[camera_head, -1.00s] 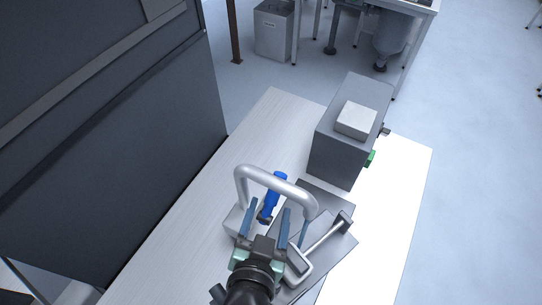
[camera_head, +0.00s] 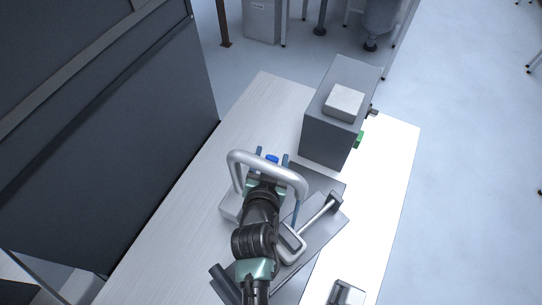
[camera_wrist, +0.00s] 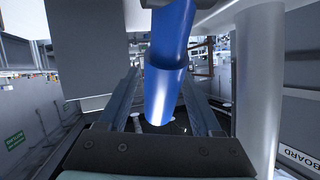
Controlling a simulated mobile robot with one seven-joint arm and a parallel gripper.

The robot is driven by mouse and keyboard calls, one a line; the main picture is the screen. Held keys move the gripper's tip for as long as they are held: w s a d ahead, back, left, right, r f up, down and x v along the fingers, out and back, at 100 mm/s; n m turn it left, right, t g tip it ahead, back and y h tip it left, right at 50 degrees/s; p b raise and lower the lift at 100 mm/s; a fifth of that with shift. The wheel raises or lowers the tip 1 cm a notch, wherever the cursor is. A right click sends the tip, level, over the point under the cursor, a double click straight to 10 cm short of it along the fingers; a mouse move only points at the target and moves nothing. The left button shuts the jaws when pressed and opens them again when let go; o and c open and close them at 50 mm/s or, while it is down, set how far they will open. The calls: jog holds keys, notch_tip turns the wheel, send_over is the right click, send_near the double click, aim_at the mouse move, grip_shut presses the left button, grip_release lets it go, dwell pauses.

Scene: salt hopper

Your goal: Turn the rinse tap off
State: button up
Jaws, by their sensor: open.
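The rinse tap has a blue lever handle (camera_wrist: 168,60), which hangs between the two open fingers of my gripper (camera_wrist: 165,105) in the wrist view. I cannot tell whether either finger touches it. In the head view only a small blue part of the handle (camera_head: 272,158) shows beyond my gripper (camera_head: 271,157). The thick grey curved pipe (camera_head: 270,166) arches over my gripper, and its upright leg (camera_wrist: 258,90) stands close on the right in the wrist view. My wrist hides the tap's body in the head view.
A dark grey box (camera_head: 328,138) with a pale block (camera_head: 343,102) on top stands at the back right of the pale bench (camera_head: 180,215). A flat grey tray with a T-shaped tool (camera_head: 318,212) lies right of my arm. A large dark cabinet (camera_head: 110,150) rises on the left.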

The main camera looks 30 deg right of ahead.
jog(key=shift+c, duration=0.3)
grip_shut()
dwell(1.2)
